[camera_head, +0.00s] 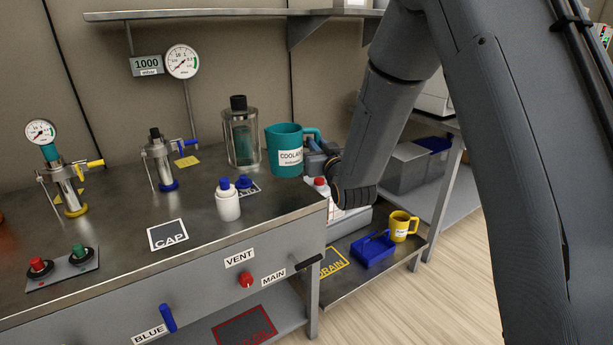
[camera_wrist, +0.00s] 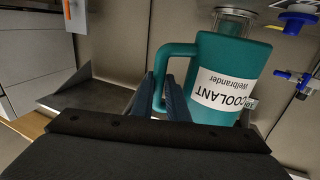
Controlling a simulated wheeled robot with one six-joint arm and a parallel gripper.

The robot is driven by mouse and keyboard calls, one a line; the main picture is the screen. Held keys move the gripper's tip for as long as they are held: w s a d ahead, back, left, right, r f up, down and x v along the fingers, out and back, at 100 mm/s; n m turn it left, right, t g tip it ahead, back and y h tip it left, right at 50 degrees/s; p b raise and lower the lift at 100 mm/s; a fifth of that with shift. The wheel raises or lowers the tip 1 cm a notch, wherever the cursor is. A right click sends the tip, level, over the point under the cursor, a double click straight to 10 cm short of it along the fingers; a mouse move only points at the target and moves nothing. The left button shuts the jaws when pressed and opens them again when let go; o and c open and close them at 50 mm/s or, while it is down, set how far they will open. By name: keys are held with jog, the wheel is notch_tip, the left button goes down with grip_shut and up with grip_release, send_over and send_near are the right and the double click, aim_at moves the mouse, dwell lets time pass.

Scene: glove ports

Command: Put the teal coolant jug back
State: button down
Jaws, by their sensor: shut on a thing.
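The teal coolant jug (camera_head: 283,155) stands upright at the back right of the steel bench, its COOLANT label facing out. I cannot tell whether its base touches the bench. In the wrist view the jug (camera_wrist: 223,70) appears upside down, with its handle (camera_wrist: 159,62) toward the left. My gripper (camera_wrist: 161,84) is shut on that handle, one finger on each side. In the head view my gripper (camera_head: 316,147) reaches the jug from the right, and my arm hides part of the shelf behind.
A glass vessel with a black cap (camera_head: 241,140) stands just left of the jug. A white bottle with a blue cap (camera_head: 228,204) is in front. A blue tray (camera_head: 373,250) and yellow mug (camera_head: 402,227) sit on the lower right shelf. The bench around the CAP label (camera_head: 168,235) is clear.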

jog(key=shift+f, duration=3.2)
jog(key=shift+f, duration=0.1)
jog(key=c, duration=1.7)
grip_release()
jog(key=shift+f, duration=0.1)
jog(key=shift+c, duration=0.2)
